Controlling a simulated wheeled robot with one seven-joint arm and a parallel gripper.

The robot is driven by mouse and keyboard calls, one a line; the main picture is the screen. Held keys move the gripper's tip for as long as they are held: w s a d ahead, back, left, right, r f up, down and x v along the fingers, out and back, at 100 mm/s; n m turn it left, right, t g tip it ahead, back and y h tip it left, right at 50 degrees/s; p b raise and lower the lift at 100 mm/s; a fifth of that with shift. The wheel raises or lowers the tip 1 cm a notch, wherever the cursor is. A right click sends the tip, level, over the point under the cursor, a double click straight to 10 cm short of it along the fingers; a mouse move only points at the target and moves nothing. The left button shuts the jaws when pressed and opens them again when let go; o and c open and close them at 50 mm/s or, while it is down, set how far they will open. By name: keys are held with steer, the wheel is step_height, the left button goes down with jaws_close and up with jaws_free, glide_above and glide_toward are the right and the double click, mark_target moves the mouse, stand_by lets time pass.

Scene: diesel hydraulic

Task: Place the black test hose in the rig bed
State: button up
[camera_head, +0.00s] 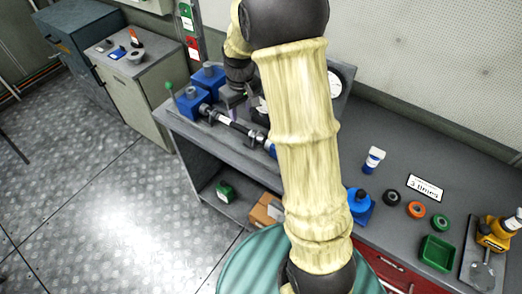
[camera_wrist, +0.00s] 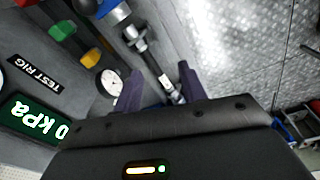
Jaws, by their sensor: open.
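The black test hose (camera_head: 241,128) has metallic ends and a white label. It lies along the test rig in the head view, between a blue block (camera_head: 190,103) on the left and a blue fitting (camera_head: 270,148) on the right, apparently on the rig bed's dark supports. It also shows in the wrist view (camera_wrist: 150,60), running diagonally between my fingers. My gripper (camera_wrist: 160,88) is open, with its purple fingers on either side of the hose and apart from it. In the head view my gripper (camera_head: 233,97) is above the hose's left part. My arm hides part of the rig.
A pressure gauge (camera_wrist: 109,82), a TEST RIG label (camera_wrist: 35,71) and a green kPa display (camera_wrist: 35,125) stand beside the hose. Bottle (camera_head: 374,160), rings and a green tray (camera_head: 437,252) are on the right.

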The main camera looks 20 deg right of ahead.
steer(key=s+r+m+t, duration=0.1)
steer(key=s+m, duration=0.3)
steer(key=s, duration=1.5)
steer(key=shift+a+r, duration=0.2)
steer(key=shift+r, duration=0.3)
steer(key=shift+c, duration=0.4)
